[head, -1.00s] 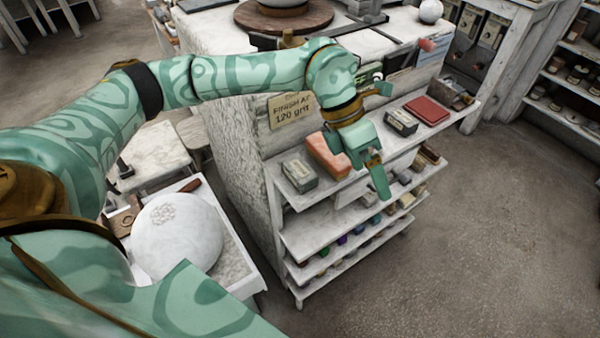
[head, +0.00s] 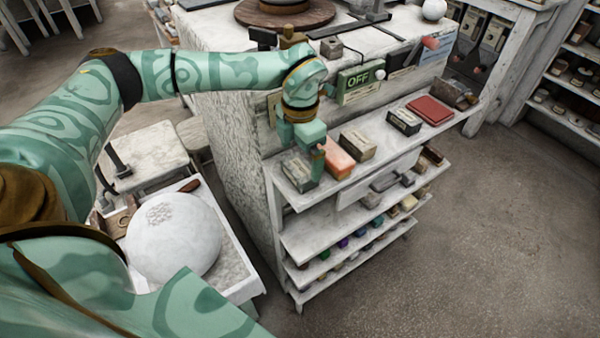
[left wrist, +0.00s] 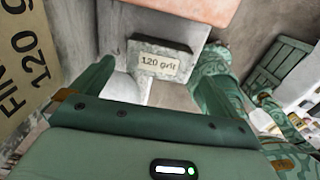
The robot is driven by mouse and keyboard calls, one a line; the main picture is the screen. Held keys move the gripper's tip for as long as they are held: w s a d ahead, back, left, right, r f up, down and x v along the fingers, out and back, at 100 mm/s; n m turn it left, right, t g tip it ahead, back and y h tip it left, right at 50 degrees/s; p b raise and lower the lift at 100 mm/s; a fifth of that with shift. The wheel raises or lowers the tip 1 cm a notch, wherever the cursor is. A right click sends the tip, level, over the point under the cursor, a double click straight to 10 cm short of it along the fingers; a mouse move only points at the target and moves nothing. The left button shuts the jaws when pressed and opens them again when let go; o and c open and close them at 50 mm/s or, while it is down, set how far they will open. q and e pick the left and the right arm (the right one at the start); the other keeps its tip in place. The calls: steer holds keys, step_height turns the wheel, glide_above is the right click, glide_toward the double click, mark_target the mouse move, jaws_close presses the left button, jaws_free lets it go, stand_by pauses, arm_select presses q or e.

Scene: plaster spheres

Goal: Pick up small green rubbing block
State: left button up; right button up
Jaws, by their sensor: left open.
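The small green rubbing block (head: 297,176) is a grey-green block at the left end of the top shelf (head: 365,180). My left gripper (head: 309,160) is open and empty, pointing down above the block. In the head view one finger stands near the block's right side and partly covers it. I cannot tell whether it touches the block. My right gripper is in neither view.
A larger orange block (head: 338,157) sits close to the right of the green one. Tan (head: 358,146) and dark (head: 404,122) blocks and a red one (head: 431,110) follow along the shelf. Lower shelves hold several small items.

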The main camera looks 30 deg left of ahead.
mark_target(299, 167)
arm_select(q)
step_height(299, 167, down, 5)
steer(key=shift+a+b, duration=0.1)
steer(key=shift+b, duration=0.45)
steer(key=c, duration=1.2)
steer(key=shift+o, duration=0.2)
steer(key=shift+r, duration=0.1)
steer(key=shift+r, duration=0.65)
steer(key=d+r, duration=0.1)
steer(key=r, duration=0.1)
steer(key=s+d+r+p, duration=0.1)
steer(key=r, duration=0.1)
steer(key=s+d+r+p, duration=0.1)
steer(key=r, duration=0.2)
steer(key=shift+s+d+r, duration=0.1)
steer(key=shift+s+d, duration=0.1)
steer(key=s+d+r, duration=0.4)
steer(key=s+d, duration=0.2)
steer(key=d, duration=0.1)
steer(key=shift+d+r+p, duration=0.25)
steer(key=shift+d+p, duration=0.15)
steer(key=shift+p, duration=0.05)
